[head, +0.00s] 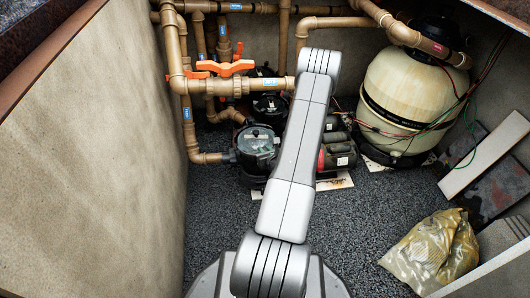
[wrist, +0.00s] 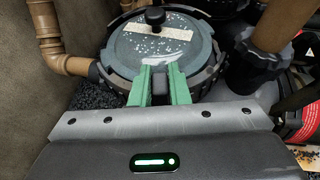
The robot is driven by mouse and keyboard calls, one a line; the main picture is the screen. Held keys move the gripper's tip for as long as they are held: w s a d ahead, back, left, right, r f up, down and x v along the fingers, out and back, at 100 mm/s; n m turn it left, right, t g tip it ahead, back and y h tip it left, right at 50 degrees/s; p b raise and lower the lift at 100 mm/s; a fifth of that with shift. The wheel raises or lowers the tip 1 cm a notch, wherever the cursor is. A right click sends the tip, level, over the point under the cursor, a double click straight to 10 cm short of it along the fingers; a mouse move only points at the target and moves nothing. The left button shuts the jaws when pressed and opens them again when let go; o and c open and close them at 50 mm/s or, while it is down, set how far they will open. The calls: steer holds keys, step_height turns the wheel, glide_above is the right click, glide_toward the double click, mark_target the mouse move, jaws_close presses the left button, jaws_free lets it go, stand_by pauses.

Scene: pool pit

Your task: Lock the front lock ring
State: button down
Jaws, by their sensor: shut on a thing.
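The front pump's round lid (wrist: 135,52), clear with white droplets or specks and a pale label strip, fills the upper middle of the wrist view. A black knob (wrist: 155,16) stands on it. The dark front lock ring (wrist: 112,92) with lugs runs around the lid. My gripper (wrist: 160,76) has green fingers closed on either side of a dark tab (wrist: 159,88) at the ring's near edge. In the head view the front lid (head: 258,143) shows left of my arm. My gripper is hidden there.
A tan pipe (wrist: 45,35) rises at the ring's left, and another pipe (wrist: 276,25) stands to its right. A second pump (head: 270,104) sits behind. Orange valve handles (head: 226,67) are above. A sand filter (head: 415,95) and a yellowish bag (head: 435,250) are at the right.

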steer(key=shift+s+a+m+t+h+b, duration=0.15)
steer(key=shift+a+m+h+b, duration=0.2)
steer(key=shift+a+m+h, duration=0.1)
steer(key=shift+s+a+m+t+h+b, duration=0.1)
steer(key=shift+a+m+t+h+b, duration=0.05)
steer(key=shift+a+m+h+b, duration=0.25)
steer(key=shift+h, duration=0.25)
steer(key=c, duration=1.4)
jaws_free()
steer(key=p+v, duration=0.3)
steer(key=v, duration=1.1)
steer(key=shift+f+p, duration=0.1)
steer(key=shift+p, duration=0.2)
